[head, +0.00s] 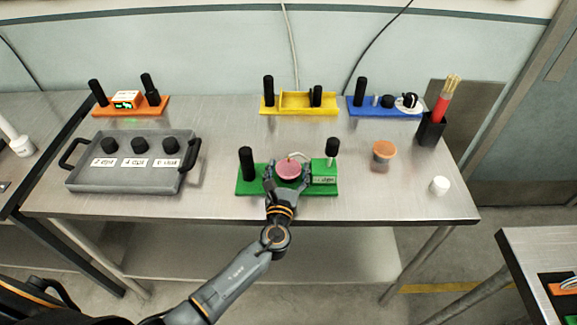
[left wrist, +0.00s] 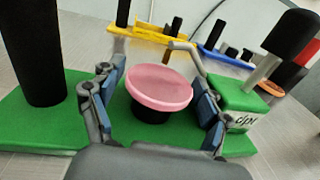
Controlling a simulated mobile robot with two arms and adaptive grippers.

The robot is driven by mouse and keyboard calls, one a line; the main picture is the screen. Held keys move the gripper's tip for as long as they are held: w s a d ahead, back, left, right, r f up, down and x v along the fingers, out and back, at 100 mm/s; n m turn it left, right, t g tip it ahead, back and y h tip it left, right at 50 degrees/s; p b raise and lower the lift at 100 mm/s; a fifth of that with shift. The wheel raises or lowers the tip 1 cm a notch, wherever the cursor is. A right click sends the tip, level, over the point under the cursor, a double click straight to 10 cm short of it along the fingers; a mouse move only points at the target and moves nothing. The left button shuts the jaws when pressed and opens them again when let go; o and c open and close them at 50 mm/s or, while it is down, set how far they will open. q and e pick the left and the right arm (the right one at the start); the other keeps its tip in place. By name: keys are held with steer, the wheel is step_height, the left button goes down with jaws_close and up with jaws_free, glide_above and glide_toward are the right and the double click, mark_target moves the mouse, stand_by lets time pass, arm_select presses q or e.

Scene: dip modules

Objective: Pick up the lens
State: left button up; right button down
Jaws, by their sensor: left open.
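The lens appears to be the pink round disc (head: 288,168) on the green module (head: 246,187), at the front middle of the table. In the left wrist view the pink disc (left wrist: 160,87) is a shallow, wide cup on a short black base above the green plate (left wrist: 35,115). My left gripper (head: 287,178) is open, with one finger on each side of the disc. The fingers (left wrist: 160,100) look apart from the disc or only close to its rim; contact is hard to tell. My right gripper is not in view.
On the green plate, a black post (head: 246,163) stands left of the disc and a green block (head: 324,172) with a black-topped post stands right. A grey tray (head: 80,178), orange (head: 154,110), yellow (head: 310,98) and blue (head: 370,109) modules, a brown-topped cup (head: 383,151) and a white cup (head: 439,186) stand around.

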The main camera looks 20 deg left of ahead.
mark_target(288, 168)
arm_select(q)
steer(key=shift+w, duration=0.1)
steer(key=shift+c, duration=0.2)
steer(key=c, duration=0.8)
steer(key=shift+r, duration=0.6)
steer(key=r, duration=0.1)
steer(key=r+p, duration=0.1)
steer(key=shift+s+r, duration=0.2)
steer(key=shift+r, duration=0.1)
steer(key=s+d+r, duration=0.4)
steer(key=s+r, duration=0.5)
steer(key=s, duration=0.4)
steer(key=s+a+m+h+b, duration=0.1)
steer(key=s+a+h, duration=0.1)
steer(key=s+a, duration=0.4)
steer(key=s+f, duration=0.1)
steer(key=s, duration=0.2)
steer(key=shift+s+m+h, duration=0.4)
